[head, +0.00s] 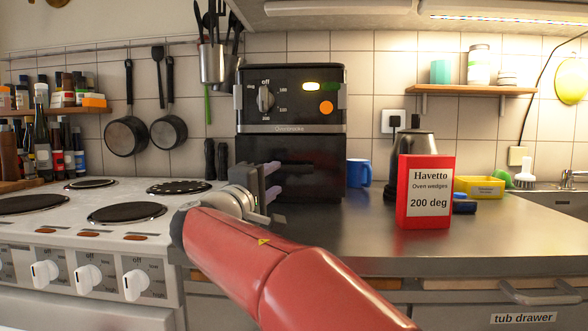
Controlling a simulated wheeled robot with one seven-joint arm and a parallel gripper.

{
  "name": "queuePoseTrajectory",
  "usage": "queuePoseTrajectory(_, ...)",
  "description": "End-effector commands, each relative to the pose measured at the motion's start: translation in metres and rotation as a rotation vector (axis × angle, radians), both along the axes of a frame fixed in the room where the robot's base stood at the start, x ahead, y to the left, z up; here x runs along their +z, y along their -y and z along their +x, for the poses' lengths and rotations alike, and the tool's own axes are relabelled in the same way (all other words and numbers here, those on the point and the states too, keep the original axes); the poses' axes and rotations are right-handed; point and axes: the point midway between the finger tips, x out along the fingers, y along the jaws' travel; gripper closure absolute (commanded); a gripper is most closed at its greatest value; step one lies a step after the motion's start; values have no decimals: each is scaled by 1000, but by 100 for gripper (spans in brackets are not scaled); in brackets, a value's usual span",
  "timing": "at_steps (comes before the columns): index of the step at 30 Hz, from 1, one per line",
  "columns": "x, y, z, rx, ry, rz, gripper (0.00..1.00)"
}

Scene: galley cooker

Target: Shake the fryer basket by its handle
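The black fryer (290,128) stands on the counter against the tiled wall, with a dial, a lit yellow light and an orange button on its upper front. Its basket front (322,185) looks pushed in, below the silver strip. A dark handle (300,169) shows faintly on it, partly hidden by my gripper. My gripper (274,181) is in front of the basket's left part, its two grey-purple fingers apart, one above the other. I see nothing clearly held between them. Whether the fingers reach around the handle or stop short of it cannot be told.
A cooker (130,215) with white knobs is at left. Right of the fryer are a blue mug (358,173), a kettle (415,140), a red Havetto box (426,192) reading 200 deg, and a yellow tub (479,187). The counter front (345,235) is clear.

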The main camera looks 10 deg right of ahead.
Motion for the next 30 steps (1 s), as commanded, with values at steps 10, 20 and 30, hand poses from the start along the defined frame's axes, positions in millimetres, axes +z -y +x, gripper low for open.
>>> queuePoseTrajectory(10, 11, 35, 39, -4, 0, 0, 60)
queuePoseTrajectory(20, 13, 48, 55, -1, 0, 0, 60)
queuePoseTrajectory(30, 13, 48, 55, 0, 0, 0, 81)
